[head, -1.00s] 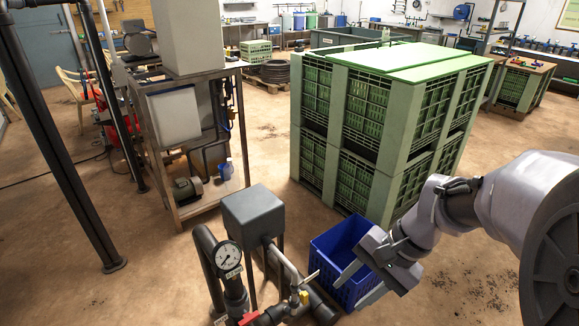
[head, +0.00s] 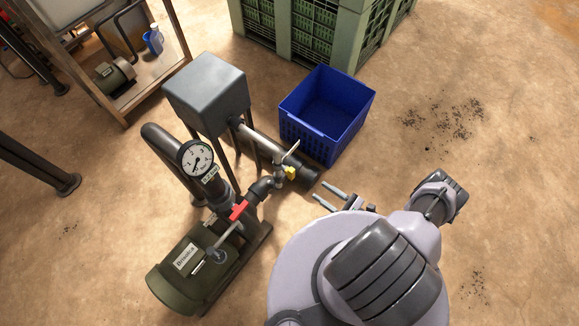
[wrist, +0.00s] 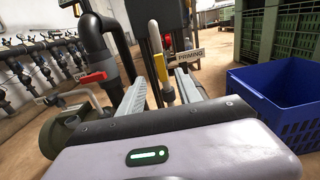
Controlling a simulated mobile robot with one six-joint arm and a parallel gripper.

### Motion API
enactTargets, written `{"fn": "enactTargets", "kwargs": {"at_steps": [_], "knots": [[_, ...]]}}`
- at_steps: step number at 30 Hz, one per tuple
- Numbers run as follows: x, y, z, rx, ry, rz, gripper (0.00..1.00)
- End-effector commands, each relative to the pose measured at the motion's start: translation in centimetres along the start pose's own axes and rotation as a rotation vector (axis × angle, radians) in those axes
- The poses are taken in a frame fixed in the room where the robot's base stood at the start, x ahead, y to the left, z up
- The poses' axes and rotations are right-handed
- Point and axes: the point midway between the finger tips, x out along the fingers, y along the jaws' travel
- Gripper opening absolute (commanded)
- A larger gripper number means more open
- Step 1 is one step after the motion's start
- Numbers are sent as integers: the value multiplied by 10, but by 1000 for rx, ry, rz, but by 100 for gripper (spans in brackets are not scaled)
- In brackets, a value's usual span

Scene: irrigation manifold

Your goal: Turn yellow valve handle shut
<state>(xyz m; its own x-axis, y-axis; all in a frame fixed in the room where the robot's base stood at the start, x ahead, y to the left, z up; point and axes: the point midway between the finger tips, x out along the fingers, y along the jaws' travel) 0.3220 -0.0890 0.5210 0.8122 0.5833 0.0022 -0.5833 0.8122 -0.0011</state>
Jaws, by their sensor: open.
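The yellow valve handle (head: 290,172) sits on the pipework left of my gripper, with a pale lever sticking up beside it in the head view. In the wrist view the yellow handle (wrist: 160,68) stands nearly upright, ahead of and between my two fingers. My gripper (head: 318,189) is open and empty, its fingers pointing left toward the valve. A gap shows between the fingertips and the valve in the head view. The wrist view also shows my gripper (wrist: 160,80) with the fingers spread either side of the handle. Contact is not visible.
A red handle (head: 238,211), a pressure gauge (head: 195,158) and a green pump (head: 183,278) are left of the valve. A grey box (head: 207,92) stands behind. A blue crate (head: 301,132) is close behind my gripper.

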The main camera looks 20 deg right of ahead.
Motion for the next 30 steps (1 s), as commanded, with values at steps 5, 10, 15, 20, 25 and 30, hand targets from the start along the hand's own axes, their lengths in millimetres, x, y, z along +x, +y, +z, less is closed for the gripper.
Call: {"fn": "enactTargets", "kwargs": {"at_steps": [5, 10, 15, 20, 25, 30], "knots": [[56, 3, -2, 2, 1, 12, 41], [102, 3, -3, 0, 1, 11, 41], [130, 2, -2, 0, 1, 8, 41], [141, 2, -1, 1, 1, 5, 41], [142, 2, 0, 1, 1, 5, 41], [142, 2, 0, 1, 1, 5, 21]]}}
